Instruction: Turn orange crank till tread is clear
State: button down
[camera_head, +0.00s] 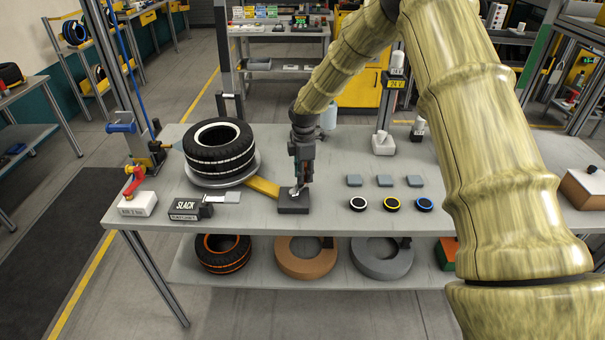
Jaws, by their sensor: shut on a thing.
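A black tyre (219,146) with white stripes lies flat on a round grey plate (222,172), right of the crank. A yellow bar (263,187) reaches from the plate toward my gripper. My gripper (298,190) points down at a dark block (293,208), well right of the crank and apart from it. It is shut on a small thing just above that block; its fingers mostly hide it.
A black SLACK box (190,206) stands between crank and tyre. A blue clamp (121,127) is on the post at left. Grey pads (385,181) and coloured-rimmed discs (391,204) lie right of my gripper. The lower shelf holds an orange-striped tyre (222,254) and rings.

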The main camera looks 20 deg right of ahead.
jog(key=c, duration=1.2)
grip_release()
jog(key=shift+r, duration=0.1)
notch_tip(320, 180, up, 12)
jog(key=shift+f, duration=0.1)
